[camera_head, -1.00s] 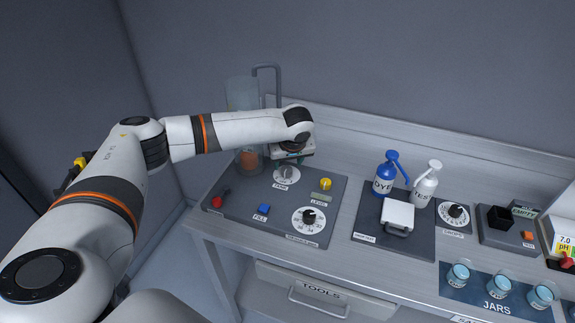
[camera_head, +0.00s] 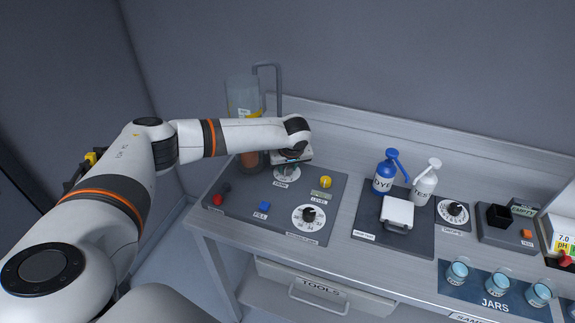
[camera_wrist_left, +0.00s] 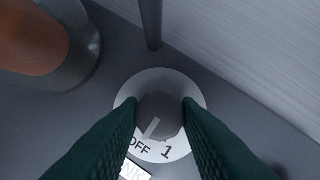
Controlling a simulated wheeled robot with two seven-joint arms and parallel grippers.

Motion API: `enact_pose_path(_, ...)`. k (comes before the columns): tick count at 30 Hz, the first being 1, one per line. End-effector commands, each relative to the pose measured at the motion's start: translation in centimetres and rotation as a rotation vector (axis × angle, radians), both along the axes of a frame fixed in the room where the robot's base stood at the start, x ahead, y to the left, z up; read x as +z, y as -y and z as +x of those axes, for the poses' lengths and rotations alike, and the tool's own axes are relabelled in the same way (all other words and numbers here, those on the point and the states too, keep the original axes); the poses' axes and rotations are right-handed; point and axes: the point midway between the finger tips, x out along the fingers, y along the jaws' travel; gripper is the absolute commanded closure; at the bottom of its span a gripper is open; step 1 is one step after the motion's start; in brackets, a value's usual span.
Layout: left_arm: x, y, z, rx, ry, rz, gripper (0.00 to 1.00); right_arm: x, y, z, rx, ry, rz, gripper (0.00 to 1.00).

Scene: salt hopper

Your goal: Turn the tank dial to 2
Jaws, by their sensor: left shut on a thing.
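The tank dial (camera_head: 287,172) is a grey knob on a white round plate at the back of the dark control panel. In the left wrist view the knob (camera_wrist_left: 159,116) sits between my two dark green fingertips, with "OFF" and "1" readable on the plate (camera_wrist_left: 130,95). The knob's pale pointer line aims down and slightly left, between "OFF" and "1"; the other marks are hidden or out of view. My left gripper (camera_wrist_left: 160,112) is shut on the knob from above. In the head view my wrist partly covers it. My right gripper is not in view.
A clear tank (camera_head: 243,98) with a brown lower part stands behind the dial, beside a grey pipe (camera_head: 279,85). The panel (camera_head: 240,213) also has a red lever, a blue button, a yellow knob (camera_head: 325,182) and a larger dial (camera_head: 309,216). Bottles and jars stand to the right.

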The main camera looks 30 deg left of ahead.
Motion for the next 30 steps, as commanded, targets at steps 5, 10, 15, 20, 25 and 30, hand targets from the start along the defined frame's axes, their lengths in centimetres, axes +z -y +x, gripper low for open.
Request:
enact_pose_path(5, 0.1, -0.1, 0.0, -0.017, 0.000, -0.001, 0.93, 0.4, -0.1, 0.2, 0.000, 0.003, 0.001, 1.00)
enact_pose_path(10, 0.3, -0.1, -0.1, -0.079, -0.003, -0.001, 0.93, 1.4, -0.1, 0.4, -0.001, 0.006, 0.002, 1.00)
enact_pose_path(15, 0.3, -0.2, -0.2, -0.195, -0.002, -0.002, 0.93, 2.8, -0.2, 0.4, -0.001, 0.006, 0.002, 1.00)
enact_pose_path(20, 0.3, -0.3, -0.3, -0.332, -0.003, -0.002, 0.93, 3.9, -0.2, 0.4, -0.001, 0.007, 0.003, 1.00)
enact_pose_path(25, 0.2, -0.4, -0.2, -0.476, -0.001, -0.001, 0.93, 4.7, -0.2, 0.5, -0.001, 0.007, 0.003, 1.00)
enact_pose_path(30, 0.2, -0.5, -0.2, -0.602, 0.001, -0.001, 0.93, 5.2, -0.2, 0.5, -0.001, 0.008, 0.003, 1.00)
